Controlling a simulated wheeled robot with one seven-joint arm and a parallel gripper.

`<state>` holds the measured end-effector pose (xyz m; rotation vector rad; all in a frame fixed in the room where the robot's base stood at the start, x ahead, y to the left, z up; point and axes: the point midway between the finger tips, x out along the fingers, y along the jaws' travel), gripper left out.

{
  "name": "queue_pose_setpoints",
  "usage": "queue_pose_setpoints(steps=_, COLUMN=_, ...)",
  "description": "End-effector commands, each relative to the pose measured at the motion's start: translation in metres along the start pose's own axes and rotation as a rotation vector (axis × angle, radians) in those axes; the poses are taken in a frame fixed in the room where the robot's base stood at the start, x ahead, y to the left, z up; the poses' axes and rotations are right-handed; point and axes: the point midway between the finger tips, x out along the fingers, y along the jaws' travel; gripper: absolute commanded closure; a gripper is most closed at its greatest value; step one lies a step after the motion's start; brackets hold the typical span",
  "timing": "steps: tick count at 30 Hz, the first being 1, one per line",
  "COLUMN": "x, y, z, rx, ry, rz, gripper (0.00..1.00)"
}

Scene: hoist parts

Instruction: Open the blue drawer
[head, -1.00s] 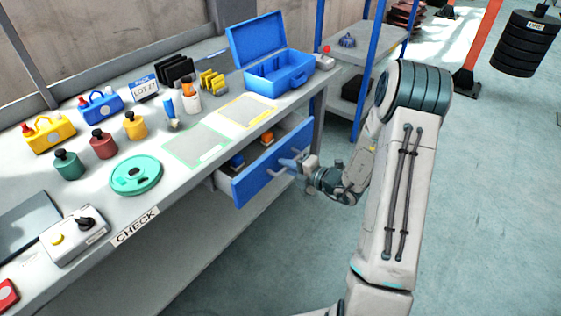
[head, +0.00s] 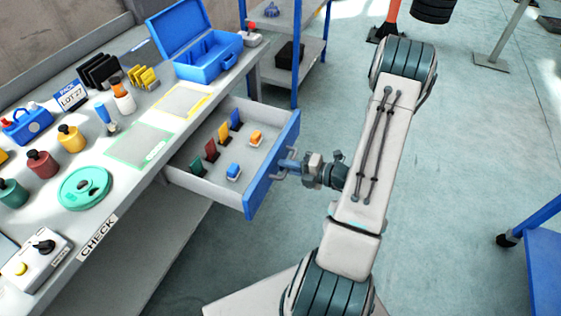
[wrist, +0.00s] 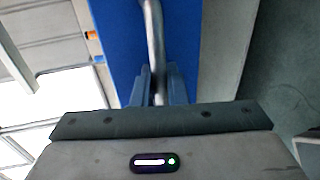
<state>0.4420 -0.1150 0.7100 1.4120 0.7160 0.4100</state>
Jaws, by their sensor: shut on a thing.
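The blue drawer (head: 272,168) stands well out from under the workbench in the head view. Its grey tray holds several small coloured pieces. My gripper (head: 287,165) is at the middle of the blue front, shut on the drawer's metal bar handle. In the wrist view, the handle (wrist: 154,40) runs down between the two blue fingers of my gripper (wrist: 160,85), with the blue drawer front (wrist: 118,30) behind it.
The workbench (head: 130,190) carries a blue open case (head: 205,65), a green round container (head: 86,188), bottles and a control box (head: 35,260). A shelf rack (head: 300,45) stands behind. A blue cart (head: 540,265) is at the right edge.

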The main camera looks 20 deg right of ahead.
Motion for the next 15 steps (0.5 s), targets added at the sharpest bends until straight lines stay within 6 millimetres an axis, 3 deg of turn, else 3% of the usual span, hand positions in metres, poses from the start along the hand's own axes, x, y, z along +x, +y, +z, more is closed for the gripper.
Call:
queue_pose_setpoints(steps=11, x=-0.0027, y=-0.0006, z=0.0018, rx=-0.002, ry=-0.004, rz=0.000, gripper=1.00)
queue_pose_setpoints(steps=12, x=-0.0027, y=-0.0006, z=0.0018, rx=-0.002, ry=-0.004, rz=0.000, gripper=0.83)
queue_pose_setpoints(steps=15, x=-0.0027, y=-0.0006, z=0.0016, rx=-0.001, ry=-0.004, rz=0.000, gripper=0.83)
